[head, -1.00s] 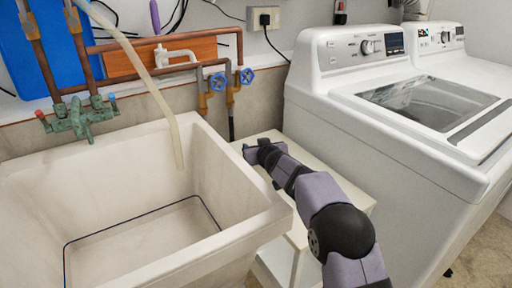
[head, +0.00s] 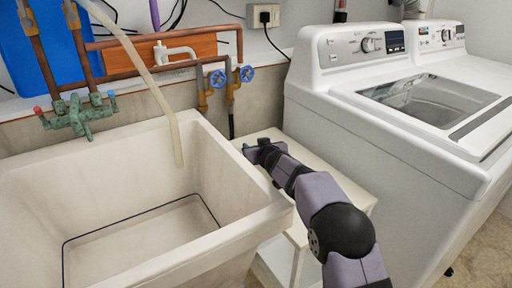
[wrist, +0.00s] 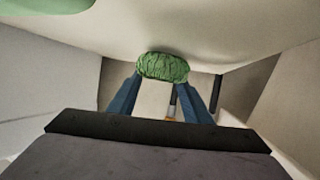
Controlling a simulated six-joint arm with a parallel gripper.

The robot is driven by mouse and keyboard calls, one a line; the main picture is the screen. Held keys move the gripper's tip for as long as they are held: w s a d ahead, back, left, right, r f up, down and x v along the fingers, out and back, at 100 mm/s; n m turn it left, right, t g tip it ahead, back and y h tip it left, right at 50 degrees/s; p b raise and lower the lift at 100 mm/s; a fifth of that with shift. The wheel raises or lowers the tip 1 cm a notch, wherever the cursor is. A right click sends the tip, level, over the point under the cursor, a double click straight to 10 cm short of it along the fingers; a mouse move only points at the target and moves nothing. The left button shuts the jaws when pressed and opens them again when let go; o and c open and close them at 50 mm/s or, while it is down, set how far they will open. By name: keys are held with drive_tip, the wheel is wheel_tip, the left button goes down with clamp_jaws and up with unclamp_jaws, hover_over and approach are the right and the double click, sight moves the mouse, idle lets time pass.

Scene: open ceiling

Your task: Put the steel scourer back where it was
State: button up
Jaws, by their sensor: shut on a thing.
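The scourer (wrist: 162,68) shows in the wrist view as a rounded, crinkled, greenish pad. It sits between the blue fingertips of my gripper (wrist: 162,80), which is shut on it. Its upper edge lies against or close to a pale surface in the wrist view; I cannot tell whether they touch. In the head view my gripper (head: 254,151) is over the far end of a cream stand (head: 322,180), between the sink and the washer. The scourer cannot be made out in the head view.
A deep cream sink (head: 150,160) stands left of the stand, its rim close to my arm. A white washing machine (head: 390,150) stands to the right. Pipes with blue-handled valves (head: 218,80) run along the wall behind. A smooth green thing (wrist: 45,5) shows in the wrist view's upper left corner.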

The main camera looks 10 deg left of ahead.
sight(262, 169)
drive_tip(key=shift+f, duration=0.15)
drive_tip(key=o, duration=1.1)
drive_tip(key=shift+c, duration=0.2)
drive_tip(key=shift+b+v, duration=0.85)
drive_tip(key=shift+b, duration=0.1)
drive_tip(key=shift+b+v, duration=1.25)
drive_tip(key=shift+v, duration=1.6)
